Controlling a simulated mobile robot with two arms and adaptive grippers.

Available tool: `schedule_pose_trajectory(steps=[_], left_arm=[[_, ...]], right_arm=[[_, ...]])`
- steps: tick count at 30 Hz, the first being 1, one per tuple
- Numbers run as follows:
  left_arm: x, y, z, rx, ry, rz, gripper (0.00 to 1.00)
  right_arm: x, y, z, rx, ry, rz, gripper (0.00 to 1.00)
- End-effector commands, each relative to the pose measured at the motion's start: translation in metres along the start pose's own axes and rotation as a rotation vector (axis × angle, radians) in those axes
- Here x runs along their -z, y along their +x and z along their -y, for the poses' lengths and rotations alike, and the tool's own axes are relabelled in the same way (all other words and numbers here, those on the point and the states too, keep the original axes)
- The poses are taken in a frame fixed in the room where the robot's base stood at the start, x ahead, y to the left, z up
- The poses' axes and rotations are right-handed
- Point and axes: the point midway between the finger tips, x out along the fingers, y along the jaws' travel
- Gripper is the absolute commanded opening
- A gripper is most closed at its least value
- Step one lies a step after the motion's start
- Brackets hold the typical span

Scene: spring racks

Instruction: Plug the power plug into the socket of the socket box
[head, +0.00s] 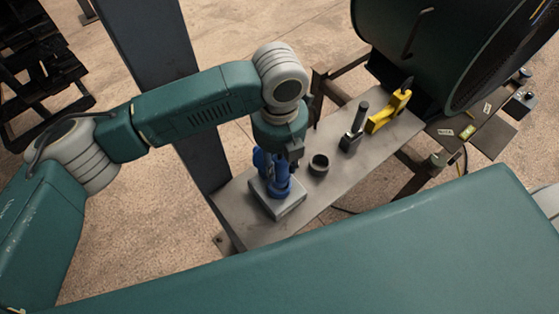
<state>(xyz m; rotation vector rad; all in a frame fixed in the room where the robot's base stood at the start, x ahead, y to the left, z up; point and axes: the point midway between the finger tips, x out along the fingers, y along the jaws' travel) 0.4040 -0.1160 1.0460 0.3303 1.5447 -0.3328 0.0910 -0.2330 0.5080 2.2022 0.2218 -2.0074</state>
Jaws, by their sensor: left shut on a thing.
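The socket box (287,205) is a light grey box on the near left end of the narrow grey bench, with a blue socket (278,187) on its top. My left gripper (283,158) points down right above the box and is shut on a blue power plug (262,160). The plug is mostly covered by the gripper and the arm. Blue plug and blue socket overlap in this view, so I cannot tell whether the plug is in the socket or just above it. My right gripper is out of view.
On the bench (326,187) stand a dark ring-shaped cup (319,165), a dark cylindrical tool (354,128) and a yellow clamp-like tool (388,112). A large green drum (410,45) is behind them. A grey post (160,60) rises left of the bench. My teal arm link covers the lower foreground.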

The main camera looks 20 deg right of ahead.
Motion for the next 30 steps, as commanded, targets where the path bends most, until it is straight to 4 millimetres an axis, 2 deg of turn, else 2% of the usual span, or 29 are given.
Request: schedule_pose_trajectory(steps=[30], left_arm=[[0.0001, 0.0000, 0.0001, 0.001, 0.000, 0.000, 0.04]], right_arm=[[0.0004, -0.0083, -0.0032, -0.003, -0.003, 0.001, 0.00]])
